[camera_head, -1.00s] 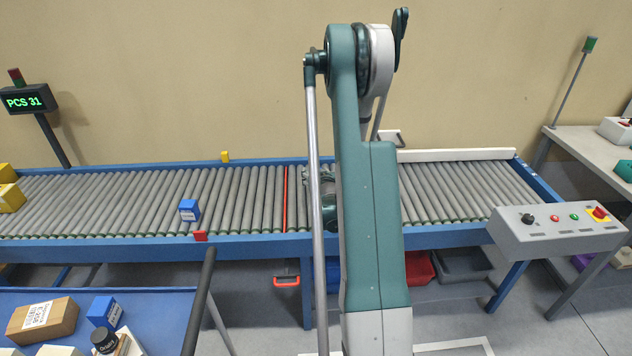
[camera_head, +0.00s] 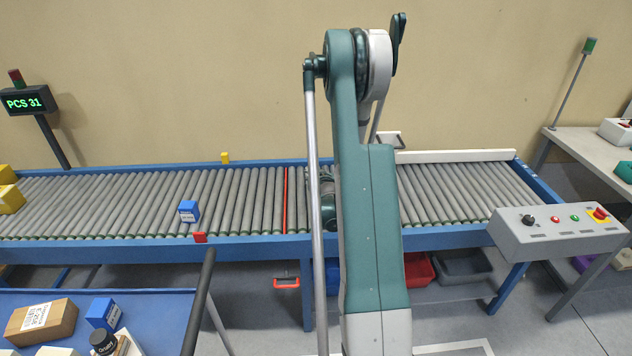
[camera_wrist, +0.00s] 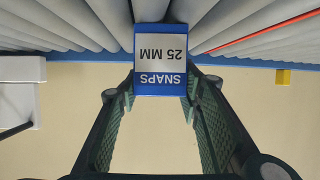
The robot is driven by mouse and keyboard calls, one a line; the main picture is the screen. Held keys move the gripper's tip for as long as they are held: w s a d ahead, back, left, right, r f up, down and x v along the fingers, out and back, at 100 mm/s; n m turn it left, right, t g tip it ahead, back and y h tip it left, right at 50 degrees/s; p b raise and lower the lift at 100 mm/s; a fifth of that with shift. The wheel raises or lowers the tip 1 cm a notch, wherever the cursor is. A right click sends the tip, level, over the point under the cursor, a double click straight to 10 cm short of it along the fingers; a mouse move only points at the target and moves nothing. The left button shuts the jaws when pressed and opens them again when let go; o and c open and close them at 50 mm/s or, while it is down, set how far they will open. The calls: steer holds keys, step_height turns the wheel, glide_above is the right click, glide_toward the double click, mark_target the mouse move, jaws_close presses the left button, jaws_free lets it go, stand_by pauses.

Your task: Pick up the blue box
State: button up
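A blue box (camera_wrist: 160,88) with a white label reading SNAPS 25 MM shows upside down at the top middle of the wrist view, against the rollers. The fingers of my gripper (camera_wrist: 160,98) are apart, with their tips at its left and right edges. I cannot tell whether they press on it. In the head view my arm hides this box and most of my gripper. Another blue box (camera_head: 189,211) stands on the conveyor to the left, and one more blue box (camera_head: 103,313) lies on the blue table at the lower left.
The roller conveyor (camera_head: 120,207) has blue side rails and a red strip (camera_head: 285,200) across it. A tan box (camera_head: 42,320) and a dark-capped jar (camera_head: 103,341) are on the blue table. A control panel (camera_head: 555,232) stands at the right. The right-hand rollers are clear.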

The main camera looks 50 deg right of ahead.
steer(key=shift+r, duration=0.1)
stand_by(0.3)
steer(key=shift+r+p, duration=1.25)
steer(key=shift+r, duration=3.65)
steer(key=w+a+r+n+t+y, duration=0.15)
steer(key=w+a, duration=0.25)
steer(key=a, duration=0.5)
steer(key=w+a+r+n+y, duration=0.15)
steer(key=w+a, duration=0.25)
steer(key=a, duration=0.4)
steer(key=w+a+r+n+y, duration=0.1)
steer(key=a+r+n+y, duration=0.1)
steer(key=a, duration=1.4)
steer(key=w+a+r+n+y, duration=0.1)
steer(key=a+r+n+y, duration=0.1)
steer(key=a, duration=1.4)
steer(key=w+a+r+n+y, duration=0.1)
steer(key=a+n+y, duration=0.3)
steer(key=a, duration=1.2)
steer(key=shift+w+a+r+t+y, duration=0.3)
steer(key=shift+r+t+y, duration=0.15)
steer(key=shift+r+y, duration=0.2)
steer(key=shift+d, duration=0.15)
